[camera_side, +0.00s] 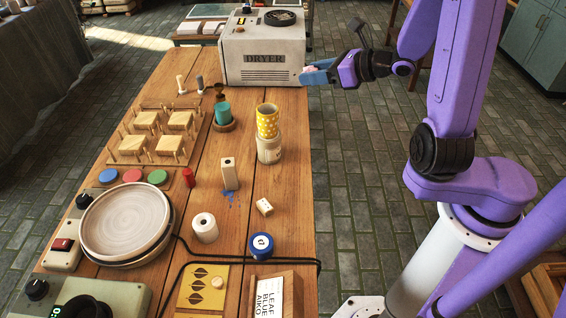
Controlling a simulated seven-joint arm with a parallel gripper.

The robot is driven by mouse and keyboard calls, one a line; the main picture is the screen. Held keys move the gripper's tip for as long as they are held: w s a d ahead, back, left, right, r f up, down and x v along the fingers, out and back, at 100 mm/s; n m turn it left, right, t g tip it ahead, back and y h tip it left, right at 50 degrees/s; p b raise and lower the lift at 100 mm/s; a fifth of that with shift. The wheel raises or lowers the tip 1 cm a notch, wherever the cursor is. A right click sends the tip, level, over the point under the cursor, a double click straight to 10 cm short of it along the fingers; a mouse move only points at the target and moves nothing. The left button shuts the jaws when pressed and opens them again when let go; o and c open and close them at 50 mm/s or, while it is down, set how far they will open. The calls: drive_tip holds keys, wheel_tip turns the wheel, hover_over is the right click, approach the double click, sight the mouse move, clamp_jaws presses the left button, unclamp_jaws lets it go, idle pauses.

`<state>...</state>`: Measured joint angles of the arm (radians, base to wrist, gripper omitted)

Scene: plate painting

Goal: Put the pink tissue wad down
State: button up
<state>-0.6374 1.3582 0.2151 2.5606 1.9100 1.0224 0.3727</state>
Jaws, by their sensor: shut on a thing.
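My gripper (306,74) is at the right edge of the table, beside the lower right side of the dryer. Its blue fingers are shut on a small pink tissue wad (309,69), of which only a bit shows above the fingers. The rest of the wad is hidden by the fingers. I cannot tell whether the wad touches the dryer or the table.
The dryer (285,45) stands at the far end of the wooden table (290,180). A yellow dotted cup (267,120) sits on a pale round stand (269,150). A plate (124,220) rests on a wheel at the left. Wooden blocks with pegs stand far left.

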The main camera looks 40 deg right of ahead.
drive_tip(key=s+a+f+n+g+y, duration=0.1)
drive_tip(key=s+a+f, duration=0.3)
drive_tip(key=f, duration=0.4)
drive_tip(key=s+a+f+n+g+y, duration=0.2)
drive_tip(key=s+a+f+n+y, duration=0.2)
drive_tip(key=f, duration=0.4)
drive_tip(key=shift+s+a, duration=0.2)
drive_tip(key=shift+w+a+f, duration=0.15)
drive_tip(key=shift+w+f, duration=0.15)
drive_tip(key=shift+w, duration=0.25)
drive_tip(key=shift+w+a+f, duration=0.15)
drive_tip(key=shift+w+f, duration=0.1)
drive_tip(key=shift+w, duration=0.3)
hover_over(268, 179)
drive_tip(key=s, duration=0.1)
wheel_tip(268, 179, down, 8)
drive_tip(key=shift+s+r, duration=0.1)
drive_tip(key=shift+r, duration=0.15)
drive_tip(key=shift+w+a+f, duration=0.1)
drive_tip(key=shift+w+f, duration=0.4)
drive_tip(key=shift+f, duration=0.1)
drive_tip(key=shift+w+f, duration=0.1)
drive_tip(key=shift+f, duration=1.5)
